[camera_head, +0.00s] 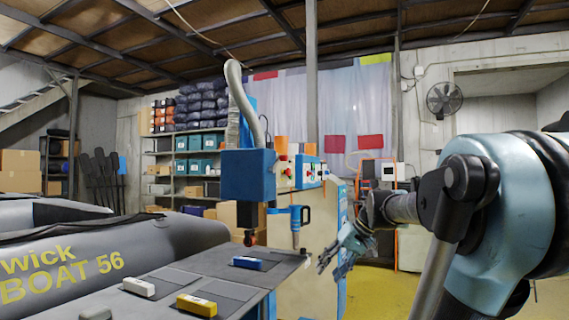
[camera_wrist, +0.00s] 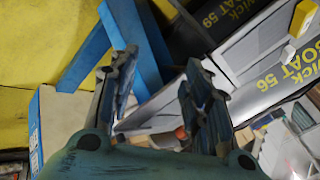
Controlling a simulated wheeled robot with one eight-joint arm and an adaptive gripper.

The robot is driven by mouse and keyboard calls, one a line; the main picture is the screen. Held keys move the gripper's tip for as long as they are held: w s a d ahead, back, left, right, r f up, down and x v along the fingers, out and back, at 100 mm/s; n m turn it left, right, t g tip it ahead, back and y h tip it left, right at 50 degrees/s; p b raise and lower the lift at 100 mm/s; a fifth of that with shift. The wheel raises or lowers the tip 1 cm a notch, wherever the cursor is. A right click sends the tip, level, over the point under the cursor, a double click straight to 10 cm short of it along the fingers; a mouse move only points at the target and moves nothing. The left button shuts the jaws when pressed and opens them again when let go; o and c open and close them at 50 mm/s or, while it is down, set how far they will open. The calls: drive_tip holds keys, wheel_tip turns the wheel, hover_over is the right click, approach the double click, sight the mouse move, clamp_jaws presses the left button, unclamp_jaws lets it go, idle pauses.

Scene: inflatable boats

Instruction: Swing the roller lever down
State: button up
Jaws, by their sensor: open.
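The blue machine (camera_head: 248,176) stands in the middle of the head view, with a grey hose on top. A blue lever-like bracket with a looped handle (camera_head: 306,214) sticks out low on its right side, above a thin upright rod. A small dark and orange roller (camera_head: 250,238) hangs under the machine's head, above the table. My gripper (camera_head: 332,266) is right of the handle and lower in the picture, apart from it. In the wrist view my gripper (camera_wrist: 160,75) is open, with nothing between its fingers. I cannot make out the lever in the wrist view.
The grey work table (camera_head: 225,286) holds a blue block (camera_head: 248,263), a white block (camera_head: 138,287) and a yellow block (camera_head: 196,305). A grey inflatable boat (camera_head: 130,255) lies to the left. Yellow floor (camera_head: 385,290) shows clear below my arm.

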drive_tip(key=w+a+r+n+t+y, duration=0.1)
drive_tip(key=w+a+r+y, duration=0.15)
drive_tip(key=w+r, duration=0.65)
drive_tip(key=w+a+r+n+t+y, duration=0.1)
drive_tip(key=w+r+y, duration=0.2)
drive_tip(key=w+r, duration=0.55)
drive_tip(key=n+t+y, duration=0.1)
drive_tip(key=t+y, duration=0.1)
drive_tip(key=y, duration=0.3)
approach(287, 158)
drive_tip(key=x, duration=1.1)
drive_tip(key=shift+w+a, duration=0.2)
drive_tip(key=shift+w, duration=0.1)
clamp_jaws()
